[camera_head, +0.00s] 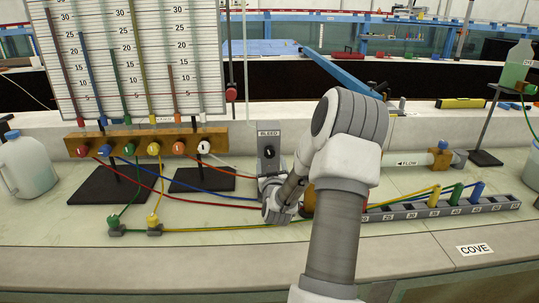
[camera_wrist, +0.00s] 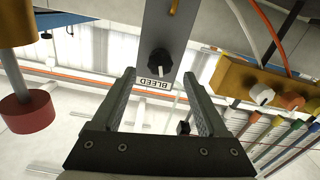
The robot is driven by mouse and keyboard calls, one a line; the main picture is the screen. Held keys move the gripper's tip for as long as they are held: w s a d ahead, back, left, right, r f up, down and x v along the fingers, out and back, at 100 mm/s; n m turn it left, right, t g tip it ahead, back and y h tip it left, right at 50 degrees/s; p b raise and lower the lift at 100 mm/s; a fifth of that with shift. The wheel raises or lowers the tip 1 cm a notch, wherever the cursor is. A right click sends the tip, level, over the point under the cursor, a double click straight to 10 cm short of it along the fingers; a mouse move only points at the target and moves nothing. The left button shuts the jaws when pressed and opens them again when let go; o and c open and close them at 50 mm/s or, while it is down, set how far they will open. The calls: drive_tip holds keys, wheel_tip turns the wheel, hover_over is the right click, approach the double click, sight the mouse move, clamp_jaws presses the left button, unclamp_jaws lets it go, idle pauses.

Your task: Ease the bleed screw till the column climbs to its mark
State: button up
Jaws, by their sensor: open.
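The bleed screw is a black knob with a white line (camera_head: 269,152) on a grey upright plate (camera_head: 268,137) labelled BLEED. In the wrist view the knob (camera_wrist: 159,62) shows upside down, just beyond and between the fingertips. My gripper (camera_wrist: 158,74) is open and empty, with a finger to each side of the knob's line; contact cannot be told. In the head view my arm hides much of the gripper below the plate. The gauge board (camera_head: 135,50) carries several coloured, slanted columns on a numbered scale. Which column has the mark, and its level, I cannot tell.
A wooden manifold (camera_head: 145,140) with several knobs stands left of the plate; it shows in the wrist view too (camera_wrist: 245,82). Coloured hoses cross the bench. A grey numbered rail (camera_head: 440,207) lies right. A jug (camera_head: 25,163) stands far left.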

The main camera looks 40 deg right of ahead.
sight(270, 154)
drive_tip(key=shift+x, duration=3)
drive_tip(key=shift+c, duration=0.3)
clamp_jaws()
